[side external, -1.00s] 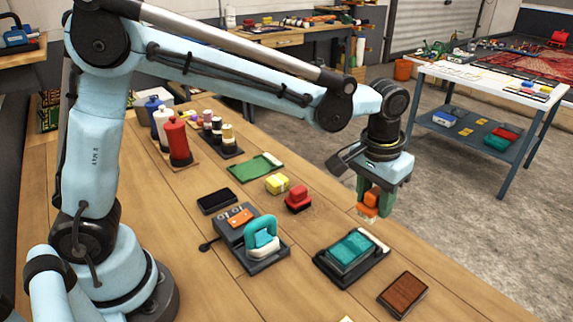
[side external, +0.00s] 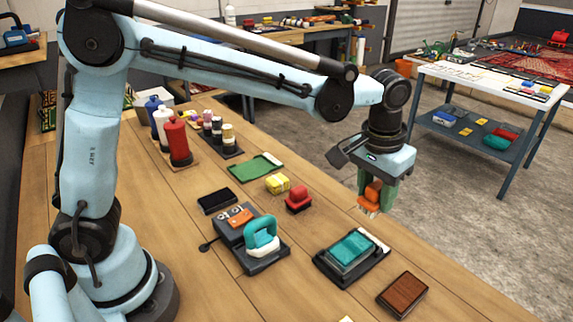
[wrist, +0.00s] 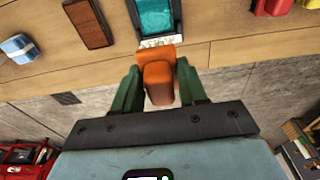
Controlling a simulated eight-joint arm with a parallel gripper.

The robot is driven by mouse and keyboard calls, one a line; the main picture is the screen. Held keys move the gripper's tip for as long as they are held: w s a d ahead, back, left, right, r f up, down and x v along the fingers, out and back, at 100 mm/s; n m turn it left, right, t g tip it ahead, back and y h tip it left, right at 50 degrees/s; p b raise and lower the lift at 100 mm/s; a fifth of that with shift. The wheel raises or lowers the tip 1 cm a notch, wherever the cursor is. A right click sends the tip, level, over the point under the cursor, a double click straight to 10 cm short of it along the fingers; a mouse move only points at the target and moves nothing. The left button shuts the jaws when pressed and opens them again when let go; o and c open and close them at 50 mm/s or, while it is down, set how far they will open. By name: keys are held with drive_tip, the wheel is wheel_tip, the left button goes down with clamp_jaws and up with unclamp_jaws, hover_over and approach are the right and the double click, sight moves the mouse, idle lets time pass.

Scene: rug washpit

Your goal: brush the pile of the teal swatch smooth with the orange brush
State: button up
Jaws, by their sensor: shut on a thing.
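My gripper (side external: 371,196) is shut on the orange brush (side external: 370,206), with its pale bristles pointing down. The brush is held in the air above the far edge of the workbench. In the wrist view the orange brush (wrist: 160,72) sits between the green fingers of my gripper (wrist: 159,88). The teal swatch (side external: 352,248) lies on a dark tray (side external: 334,268) on the bench, in front of and below the brush. The swatch also shows at the top of the wrist view (wrist: 155,15), partly cut off by the frame edge.
A brown block (side external: 402,294) lies right of the tray. A red-handled block (side external: 298,199) and a yellow block (side external: 277,184) stand left of it. A teal-handled tool (side external: 262,235) sits on a dark stand. Spools and bottles (side external: 179,138) stand further back.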

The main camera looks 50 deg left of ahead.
drive_tip(key=shift+f, duration=3.8)
drive_tip(key=shift+s+f, duration=0.15)
drive_tip(key=shift+s, duration=0.6)
drive_tip(key=shift+c, duration=0.4)
drive_tip(key=shift+s, duration=3.75)
drive_tip(key=shift+w, duration=4.55)
drive_tip(key=shift+r, duration=4.1)
drive_tip(key=shift+s, duration=0.15)
